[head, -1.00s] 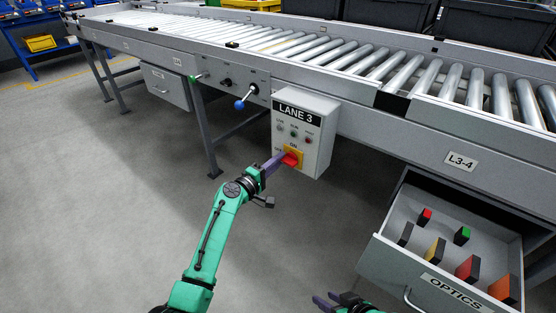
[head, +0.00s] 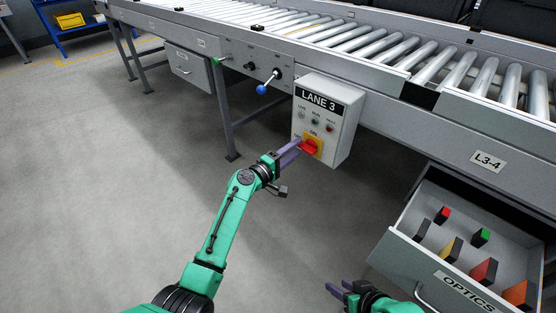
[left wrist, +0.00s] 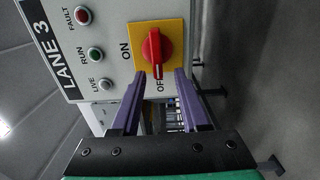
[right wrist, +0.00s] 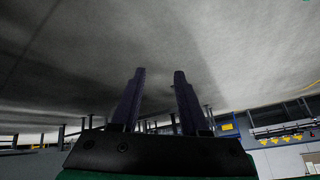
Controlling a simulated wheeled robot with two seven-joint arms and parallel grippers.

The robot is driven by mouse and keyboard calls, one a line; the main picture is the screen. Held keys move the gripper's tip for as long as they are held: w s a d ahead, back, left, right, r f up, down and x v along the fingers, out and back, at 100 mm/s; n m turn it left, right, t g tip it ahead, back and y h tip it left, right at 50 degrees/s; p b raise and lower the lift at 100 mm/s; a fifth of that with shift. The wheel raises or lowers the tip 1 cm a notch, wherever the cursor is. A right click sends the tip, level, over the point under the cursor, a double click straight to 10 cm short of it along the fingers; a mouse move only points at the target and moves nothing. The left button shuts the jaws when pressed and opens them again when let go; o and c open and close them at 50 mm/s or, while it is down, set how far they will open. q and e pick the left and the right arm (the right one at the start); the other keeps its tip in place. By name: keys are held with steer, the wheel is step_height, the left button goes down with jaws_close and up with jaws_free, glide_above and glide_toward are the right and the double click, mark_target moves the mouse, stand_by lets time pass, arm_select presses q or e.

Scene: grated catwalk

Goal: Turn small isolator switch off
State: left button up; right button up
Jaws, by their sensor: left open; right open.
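The isolator switch (head: 310,147) is a red rotary knob on a yellow plate, low on the grey LANE 3 box (head: 338,128). In the left wrist view the red knob (left wrist: 153,50) has its white-marked end at the OFF label, away from ON. My left gripper (head: 297,147) is open in front of the knob, coming from the left. In its wrist view the fingertips (left wrist: 159,74) stand on either side of the knob's marked end, with no clear contact. My right gripper (head: 335,291) is open and empty, low over the floor, far from the box; its fingers show in its wrist view (right wrist: 158,75).
A blue-knobbed lever (head: 263,88) sticks out of the conveyor frame left of the box. An open OPTICS drawer (head: 405,262) with several coloured blocks juts out at lower right. The roller conveyor (head: 400,55) runs behind. The floor (head: 120,190) at left is clear.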

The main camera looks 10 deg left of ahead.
arm_select(q)
steer(key=p+v, duration=0.1)
steer(key=v, duration=1.2)
arm_select(e)
steer(key=s+d+r, duration=0.1)
steer(key=d+r+g+h, duration=0.1)
steer(key=d, duration=0.1)
steer(key=s+d+r+g, duration=0.1)
steer(key=shift+s+d+h, duration=0.2)
steer(key=shift+s+h, duration=0.1)
arm_select(q)
steer(key=shift+s, duration=0.1)
